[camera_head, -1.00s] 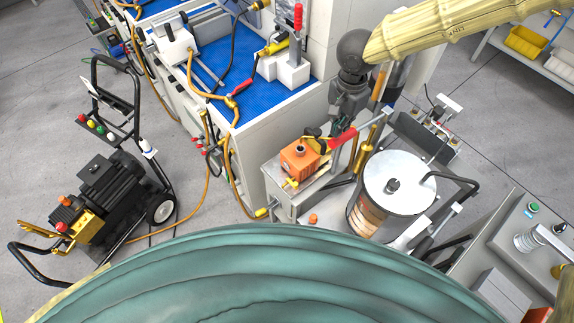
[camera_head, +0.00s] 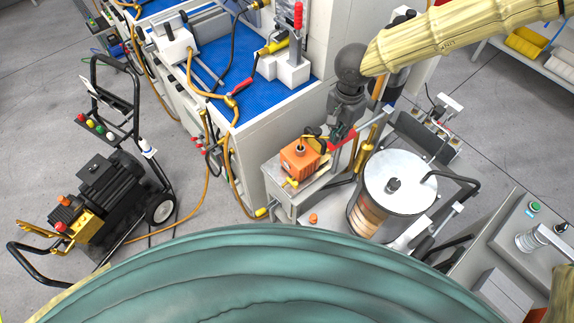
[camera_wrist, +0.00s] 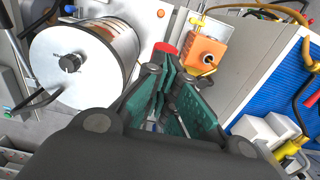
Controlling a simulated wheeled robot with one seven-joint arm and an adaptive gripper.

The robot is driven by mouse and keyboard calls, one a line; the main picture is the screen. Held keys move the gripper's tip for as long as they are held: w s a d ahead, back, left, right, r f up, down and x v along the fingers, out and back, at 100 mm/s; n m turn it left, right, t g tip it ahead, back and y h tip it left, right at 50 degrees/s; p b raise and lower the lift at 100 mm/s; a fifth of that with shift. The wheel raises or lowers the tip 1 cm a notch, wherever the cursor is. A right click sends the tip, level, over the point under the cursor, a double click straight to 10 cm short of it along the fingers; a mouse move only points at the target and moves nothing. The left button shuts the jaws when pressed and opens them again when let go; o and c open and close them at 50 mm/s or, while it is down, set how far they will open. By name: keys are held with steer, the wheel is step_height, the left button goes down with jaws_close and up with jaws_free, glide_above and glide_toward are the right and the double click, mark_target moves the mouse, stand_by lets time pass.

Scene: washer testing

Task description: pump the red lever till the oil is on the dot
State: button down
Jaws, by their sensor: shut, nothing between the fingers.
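The red lever (camera_head: 338,146) is a short red bar by the orange pump block (camera_head: 300,158), largely hidden behind my gripper in the head view. In the wrist view its red end (camera_wrist: 166,48) shows just beyond my fingertips. My gripper (camera_head: 339,135) is shut with nothing between its fingers and is down at the lever. In the wrist view the green-padded fingers (camera_wrist: 163,76) point toward the red end. I cannot tell whether they touch it. An oil level and a dot cannot be made out in either view.
A drum with a silver lid (camera_head: 400,180) stands right of the lever. Brass cylinders (camera_head: 367,140) stand between them. A blue-topped bench (camera_head: 250,90) is behind to the left. A black wheeled machine (camera_head: 105,190) stands at left, with open floor around it.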

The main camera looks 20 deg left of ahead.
mark_target(336, 146)
step_height(336, 146, down, 6)
steer(key=shift+r+p, duration=0.15)
steer(key=shift+p, duration=0.6)
steer(key=shift+r+b, duration=0.2)
steer(key=shift+b, duration=0.15)
steer(key=shift+r, duration=4.6)
steer(key=shift+f, duration=0.15)
step_height(336, 146, down, 10)
steer(key=shift+r, duration=5.15)
